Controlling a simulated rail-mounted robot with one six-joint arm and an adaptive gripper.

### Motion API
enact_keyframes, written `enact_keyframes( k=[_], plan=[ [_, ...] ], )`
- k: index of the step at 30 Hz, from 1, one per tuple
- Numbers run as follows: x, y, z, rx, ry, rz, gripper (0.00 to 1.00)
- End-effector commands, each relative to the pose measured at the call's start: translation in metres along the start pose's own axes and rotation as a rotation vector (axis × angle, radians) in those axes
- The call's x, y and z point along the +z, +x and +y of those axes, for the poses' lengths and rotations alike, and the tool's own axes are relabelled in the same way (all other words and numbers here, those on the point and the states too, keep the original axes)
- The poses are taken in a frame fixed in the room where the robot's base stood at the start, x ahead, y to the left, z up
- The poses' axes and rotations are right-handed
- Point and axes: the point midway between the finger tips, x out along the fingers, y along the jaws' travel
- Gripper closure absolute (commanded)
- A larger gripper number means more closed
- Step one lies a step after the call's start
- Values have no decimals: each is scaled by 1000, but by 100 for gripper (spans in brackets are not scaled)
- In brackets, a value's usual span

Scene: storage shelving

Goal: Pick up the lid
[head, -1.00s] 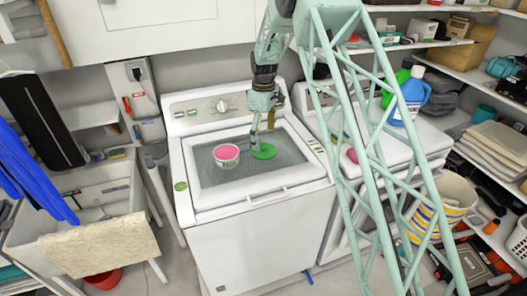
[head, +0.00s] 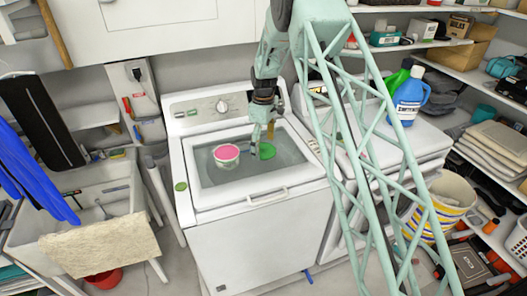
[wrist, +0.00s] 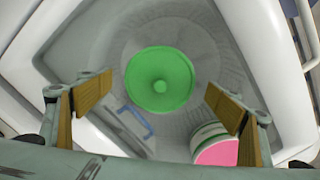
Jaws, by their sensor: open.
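My gripper (head: 263,135) is above the lid, pointing down. In the wrist view, my gripper (wrist: 158,92) has its two wood-coloured fingers wide apart, one on each side of the lid, with nothing between them. I cannot tell the exact height gap.
The washer's control panel (head: 210,108) rises behind. Blue (head: 408,96) and green bottles stand on the right-hand machine.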

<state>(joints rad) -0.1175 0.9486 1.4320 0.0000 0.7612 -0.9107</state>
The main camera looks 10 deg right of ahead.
Motion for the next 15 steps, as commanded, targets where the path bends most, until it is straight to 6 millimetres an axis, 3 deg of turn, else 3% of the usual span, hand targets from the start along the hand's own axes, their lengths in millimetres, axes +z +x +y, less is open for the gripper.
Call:
enact_keyframes(
  k=[13, 15],
  plan=[
    [0, 0, 0, 0, 0, 0, 16],
    [0, 0, 0, 0, 0, 0, 22]
  ],
)
